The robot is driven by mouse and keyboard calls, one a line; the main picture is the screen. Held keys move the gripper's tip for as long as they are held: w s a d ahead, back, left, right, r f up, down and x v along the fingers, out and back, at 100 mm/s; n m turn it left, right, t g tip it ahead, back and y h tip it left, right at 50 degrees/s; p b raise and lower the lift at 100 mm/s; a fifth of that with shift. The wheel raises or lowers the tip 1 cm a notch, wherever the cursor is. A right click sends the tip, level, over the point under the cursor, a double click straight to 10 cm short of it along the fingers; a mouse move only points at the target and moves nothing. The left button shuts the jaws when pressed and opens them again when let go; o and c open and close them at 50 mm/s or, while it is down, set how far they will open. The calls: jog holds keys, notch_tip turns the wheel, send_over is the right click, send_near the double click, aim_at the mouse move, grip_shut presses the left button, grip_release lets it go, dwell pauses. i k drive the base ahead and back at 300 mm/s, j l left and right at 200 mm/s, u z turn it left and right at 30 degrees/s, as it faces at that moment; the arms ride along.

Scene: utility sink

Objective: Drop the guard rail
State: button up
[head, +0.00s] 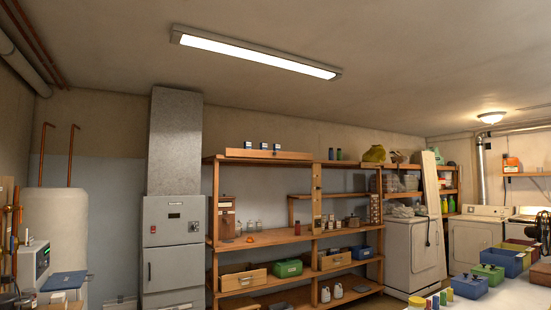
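A low wooden strip (268,154) runs along the front of the top shelf at the left end of the wooden shelving unit (212,190). It looks like a rail, but I cannot tell for sure that it is the guard rail. Several small dark-and-white boxes (263,145) show above the strip; their lower parts are hidden. My gripper is not in view.
A grey furnace cabinet (172,240) and a white tank (57,225) stand left of the shelving. White appliances (408,245) stand to the right. A white-topped table (500,296) with several coloured boxes (488,273) fills the lower right.

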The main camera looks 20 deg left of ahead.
aim_at(236, 153)
jog(key=i+u, duration=0.15)
jog(key=u, duration=0.4)
jog(key=i+j+u, duration=0.1)
jog(key=i+u, duration=0.2)
jog(key=i, duration=0.35)
jog(key=i+u, duration=0.3)
jog(key=i, duration=0.35)
jog(key=i+l+u, duration=0.3)
jog(key=i, duration=0.3)
jog(key=i+z, duration=0.15)
jog(key=i, duration=0.35)
jog(key=i+j+z, duration=0.15)
jog(key=i, duration=0.4)
jog(key=i+j+z, duration=0.1)
jog(key=i, duration=0.4)
jog(key=i+j+z, duration=0.15)
jog(key=i+j, duration=0.15)
jog(key=i, duration=0.2)
